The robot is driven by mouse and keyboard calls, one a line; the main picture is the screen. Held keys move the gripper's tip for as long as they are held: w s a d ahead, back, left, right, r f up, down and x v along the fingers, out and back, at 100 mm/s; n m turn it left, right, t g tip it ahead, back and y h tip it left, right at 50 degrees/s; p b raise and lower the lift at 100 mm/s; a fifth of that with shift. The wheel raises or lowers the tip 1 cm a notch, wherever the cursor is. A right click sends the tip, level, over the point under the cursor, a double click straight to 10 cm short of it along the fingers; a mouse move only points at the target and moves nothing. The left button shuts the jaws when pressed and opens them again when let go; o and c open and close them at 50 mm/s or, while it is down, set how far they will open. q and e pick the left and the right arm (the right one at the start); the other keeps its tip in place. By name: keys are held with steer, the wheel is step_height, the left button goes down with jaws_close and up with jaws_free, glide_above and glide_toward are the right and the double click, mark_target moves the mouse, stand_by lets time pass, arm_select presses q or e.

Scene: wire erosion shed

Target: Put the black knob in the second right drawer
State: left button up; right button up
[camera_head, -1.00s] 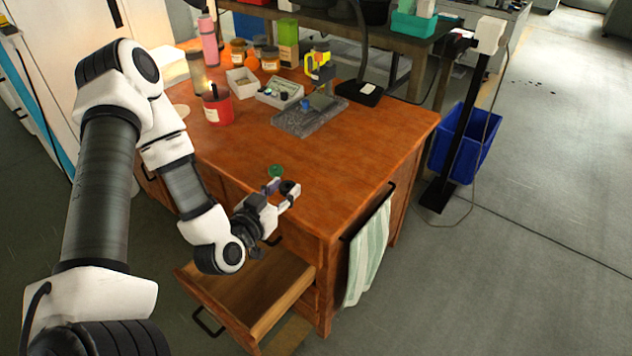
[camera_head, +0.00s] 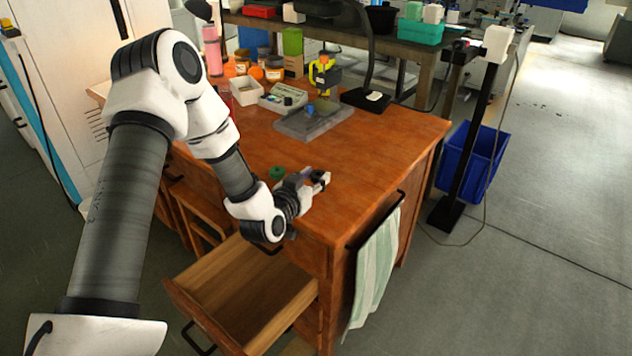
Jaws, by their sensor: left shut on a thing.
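My left gripper (camera_head: 319,180) is over the front part of the wooden tabletop, near its front right corner. It is shut on the small black knob (camera_head: 318,176), which is partly hidden by the fingers. An open wooden drawer (camera_head: 240,290) sticks out from the right side of the desk front, below a shut top drawer. The open drawer looks empty, and its dark handle (camera_head: 198,338) hangs at its front. My left forearm passes above the drawer's back end. My right gripper is not in view.
A green round piece (camera_head: 276,173) lies on the desk (camera_head: 390,140) just left of the gripper. A grey stone plate (camera_head: 313,122), a white box (camera_head: 245,91) and jars stand farther back. A striped towel (camera_head: 374,262) hangs at the right side. A blue bin (camera_head: 470,160) stands beyond.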

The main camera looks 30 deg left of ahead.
arm_select(q)
steer(key=shift+w+f, duration=0.45)
steer(key=shift+w, duration=0.2)
steer(key=shift+f, duration=0.15)
steer(key=o, duration=1.1)
steer(key=shift+f, duration=0.1)
